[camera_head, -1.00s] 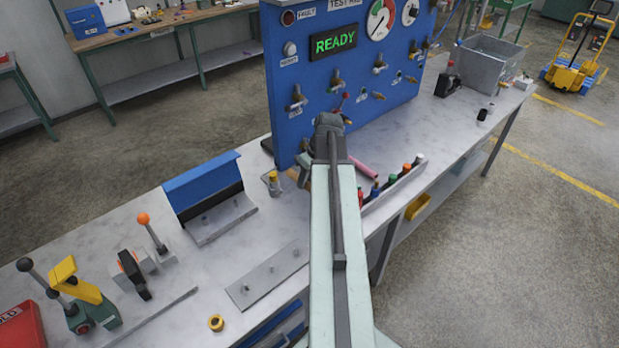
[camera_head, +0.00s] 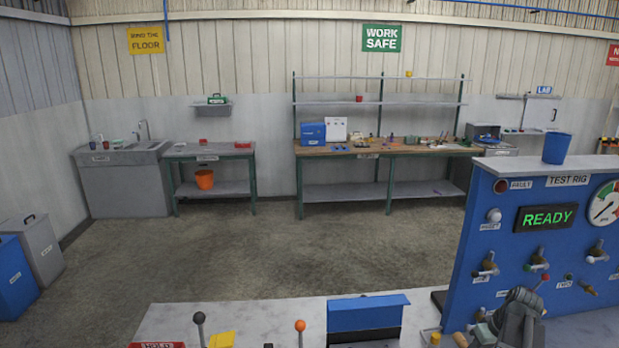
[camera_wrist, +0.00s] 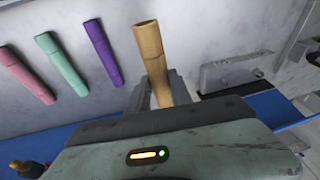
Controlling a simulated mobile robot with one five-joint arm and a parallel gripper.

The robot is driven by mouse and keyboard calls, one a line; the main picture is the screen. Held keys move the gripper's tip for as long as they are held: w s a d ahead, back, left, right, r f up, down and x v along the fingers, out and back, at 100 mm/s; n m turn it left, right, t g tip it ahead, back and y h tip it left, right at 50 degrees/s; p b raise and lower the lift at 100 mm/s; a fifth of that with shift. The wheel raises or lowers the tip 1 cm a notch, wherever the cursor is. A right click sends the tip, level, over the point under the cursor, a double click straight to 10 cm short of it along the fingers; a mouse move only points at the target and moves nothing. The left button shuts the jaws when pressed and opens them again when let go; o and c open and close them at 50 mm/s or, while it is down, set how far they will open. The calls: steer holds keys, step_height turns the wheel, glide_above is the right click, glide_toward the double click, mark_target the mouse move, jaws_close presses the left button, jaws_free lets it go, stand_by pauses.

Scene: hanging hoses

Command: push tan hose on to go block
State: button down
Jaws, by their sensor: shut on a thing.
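My gripper (camera_wrist: 160,92) is shut on the tan hose (camera_wrist: 150,50) in the wrist view. The hose is a short tube, held between the fingers with its open end sticking out beyond them, slightly tilted. In the head view my dark wrist (camera_head: 520,318) is at the bottom right, in front of the blue test rig panel, and a tan end (camera_head: 462,340) shows beside it. I can read no label for the go block in either view. A grey metal block (camera_wrist: 232,72) stands right of the hose in the wrist view, apart from it.
Pink (camera_wrist: 27,75), green (camera_wrist: 60,62) and purple (camera_wrist: 102,52) hoses lie left of the held one. The test rig panel (camera_head: 505,255) has several fittings and a READY display (camera_head: 546,218). Levers (camera_head: 300,328) and a blue bracket (camera_head: 365,313) stand along the bench.

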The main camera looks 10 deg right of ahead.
steer(key=shift+f+b, duration=0.75)
steer(key=shift+f, duration=0.65)
step_height(320, 180, down, 10)
steer(key=b, duration=1)
steer(key=c, duration=1.1)
jaws_free()
steer(key=shift+c, duration=0.2)
steer(key=shift+r, duration=0.1)
steer(key=a+p+v, duration=0.1)
steer(key=p+v, duration=0.6)
steer(key=shift+s+d+r, duration=0.25)
steer(key=shift+d+r, duration=0.1)
steer(key=shift+d, duration=0.05)
